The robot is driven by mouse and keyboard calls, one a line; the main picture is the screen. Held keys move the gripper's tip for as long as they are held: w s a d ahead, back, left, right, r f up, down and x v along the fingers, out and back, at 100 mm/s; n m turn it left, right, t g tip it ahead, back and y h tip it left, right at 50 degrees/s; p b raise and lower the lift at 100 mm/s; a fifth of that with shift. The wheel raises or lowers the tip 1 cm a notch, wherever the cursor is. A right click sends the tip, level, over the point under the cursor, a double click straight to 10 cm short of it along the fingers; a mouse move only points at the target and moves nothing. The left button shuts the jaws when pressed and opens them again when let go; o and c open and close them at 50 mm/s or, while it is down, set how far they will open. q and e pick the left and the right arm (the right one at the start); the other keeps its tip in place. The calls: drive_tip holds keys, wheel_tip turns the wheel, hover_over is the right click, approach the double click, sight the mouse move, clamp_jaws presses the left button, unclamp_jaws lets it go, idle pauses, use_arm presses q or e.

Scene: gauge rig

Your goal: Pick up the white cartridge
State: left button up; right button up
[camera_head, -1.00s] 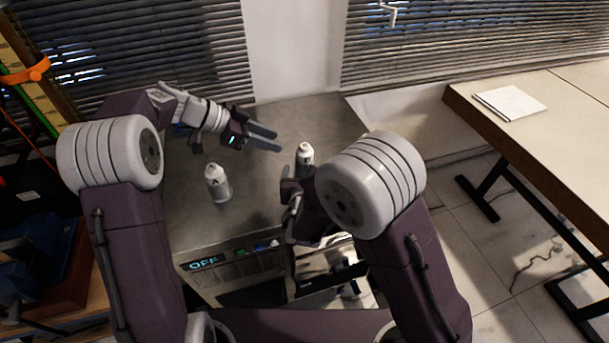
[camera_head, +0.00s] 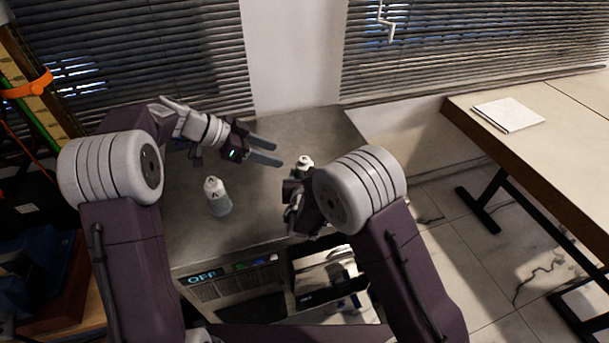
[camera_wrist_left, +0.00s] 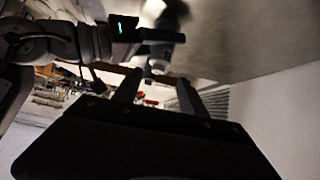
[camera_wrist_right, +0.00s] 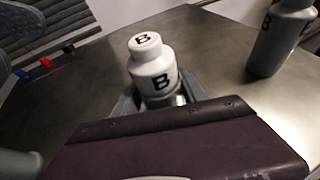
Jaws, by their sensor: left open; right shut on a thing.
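A white cartridge marked B (camera_wrist_right: 155,72) stands between the fingers of my right gripper (camera_wrist_right: 160,100) in the right wrist view. The gripper is shut on its lower body, which is partly hidden. In the head view the cartridge's top (camera_head: 304,163) shows just behind my right gripper (camera_head: 296,187). My left gripper (camera_head: 278,154) is open and empty, left of the held cartridge.
The grey metal bench top (camera_head: 330,128) is mostly clear at the back. A table with a white pad (camera_head: 508,114) stands at the right. Window blinds (camera_head: 480,62) are behind.

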use_arm(q)
drive_tip(key=n, duration=0.3)
drive_tip(key=n+g+h, duration=0.1)
drive_tip(key=n+h, duration=0.3)
drive_tip(key=n, duration=2.7)
approach(297, 164)
drive_tip(key=shift+y, duration=0.3)
drive_tip(key=x, duration=1)
drive_tip(key=shift+d+r, duration=0.15)
drive_tip(key=shift+r, duration=0.1)
